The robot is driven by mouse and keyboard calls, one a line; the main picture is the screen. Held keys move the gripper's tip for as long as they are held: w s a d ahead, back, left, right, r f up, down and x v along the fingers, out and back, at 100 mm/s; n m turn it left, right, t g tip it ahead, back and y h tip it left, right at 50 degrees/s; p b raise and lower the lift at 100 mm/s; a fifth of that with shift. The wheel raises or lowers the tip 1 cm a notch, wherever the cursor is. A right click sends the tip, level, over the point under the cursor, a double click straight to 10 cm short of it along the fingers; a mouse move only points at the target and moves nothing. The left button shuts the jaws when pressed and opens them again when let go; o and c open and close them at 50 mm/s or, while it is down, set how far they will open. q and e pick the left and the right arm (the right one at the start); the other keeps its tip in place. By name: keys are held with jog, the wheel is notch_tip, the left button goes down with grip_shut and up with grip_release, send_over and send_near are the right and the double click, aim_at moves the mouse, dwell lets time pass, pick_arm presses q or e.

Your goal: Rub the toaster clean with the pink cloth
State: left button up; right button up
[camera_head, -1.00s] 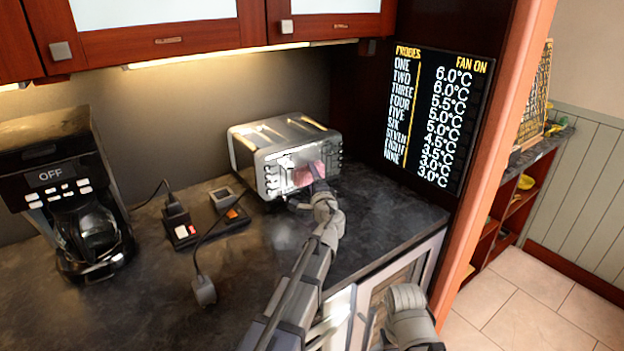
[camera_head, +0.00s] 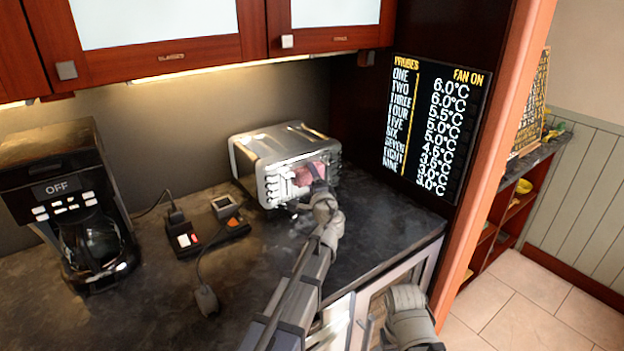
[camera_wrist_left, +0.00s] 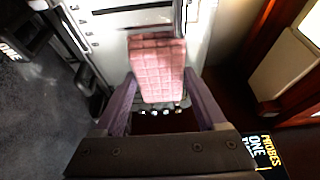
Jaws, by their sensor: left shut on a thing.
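The silver toaster (camera_head: 275,150) stands on the dark counter against the back wall, its front panel with buttons facing me. My left gripper (camera_head: 318,186) is at the right part of that front. It is shut on the pink cloth (camera_head: 310,172), which lies against or very close to the panel; exact contact cannot be told. In the left wrist view the cloth (camera_wrist_left: 157,65) is a pink quilted pad between my two fingers (camera_wrist_left: 162,88), in front of the pale toaster front (camera_wrist_left: 110,38). My right gripper is not in view.
A black coffee maker (camera_head: 75,205) stands at the left. A power strip (camera_head: 210,238) with plugs and cords lies between it and the toaster. Cabinets (camera_head: 160,40) hang above. A dark side panel with a probe display (camera_head: 435,125) stands right of the toaster. The counter front (camera_head: 365,235) is clear.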

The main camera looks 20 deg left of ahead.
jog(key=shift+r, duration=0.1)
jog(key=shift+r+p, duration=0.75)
jog(key=shift+p, duration=0.05)
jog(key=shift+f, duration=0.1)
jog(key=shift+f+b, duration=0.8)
jog(key=shift+b, duration=0.1)
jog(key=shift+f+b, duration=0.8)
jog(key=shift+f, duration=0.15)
